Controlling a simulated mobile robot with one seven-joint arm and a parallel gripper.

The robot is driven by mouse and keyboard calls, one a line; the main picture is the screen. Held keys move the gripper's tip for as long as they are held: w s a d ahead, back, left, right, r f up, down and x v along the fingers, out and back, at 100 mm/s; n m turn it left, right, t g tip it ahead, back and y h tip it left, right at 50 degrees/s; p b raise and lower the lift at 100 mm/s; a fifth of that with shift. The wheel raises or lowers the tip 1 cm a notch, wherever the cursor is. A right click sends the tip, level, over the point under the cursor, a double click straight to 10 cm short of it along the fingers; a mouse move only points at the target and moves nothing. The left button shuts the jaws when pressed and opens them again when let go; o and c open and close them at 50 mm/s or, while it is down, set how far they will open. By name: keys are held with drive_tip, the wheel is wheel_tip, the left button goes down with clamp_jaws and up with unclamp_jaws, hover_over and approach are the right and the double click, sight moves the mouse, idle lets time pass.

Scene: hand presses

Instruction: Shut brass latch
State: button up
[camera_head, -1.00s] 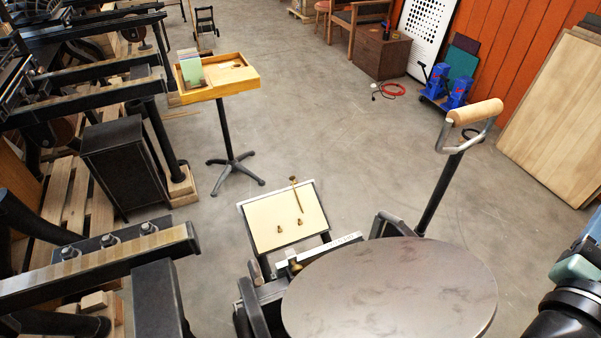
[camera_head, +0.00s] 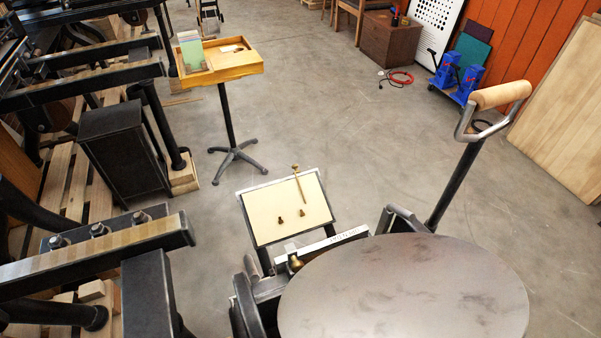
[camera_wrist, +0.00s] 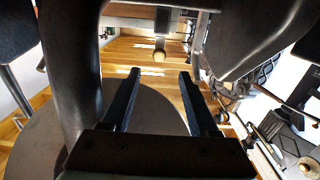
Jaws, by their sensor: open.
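A slim brass bar with a knobbed end (camera_head: 299,184), which looks like the latch, stands up from the cream board (camera_head: 272,228) of the small press. Two small brass knobs (camera_head: 280,221) sit below it on the board. Another brass piece (camera_head: 295,263) shows at the rim of the big round disc; I cannot tell how it relates to the bar. My gripper (camera_wrist: 158,74) shows only in the wrist view, open and with nothing between its fingers.
The round grey disc (camera_head: 400,295) fills the front. A lever with a wooden handle (camera_head: 500,96) rises at right. Black press frames (camera_head: 100,250) stand at left. A wooden tray on a stand (camera_head: 222,68) is behind. The concrete floor between is clear.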

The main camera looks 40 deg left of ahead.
sight(299, 270)
drive_tip(key=p+x, duration=0.1)
drive_tip(key=x, duration=1)
drive_tip(key=shift+w+a+p, duration=0.15)
drive_tip(key=shift+a+p, duration=0.05)
drive_tip(key=shift+p, duration=0.1)
clamp_jaws()
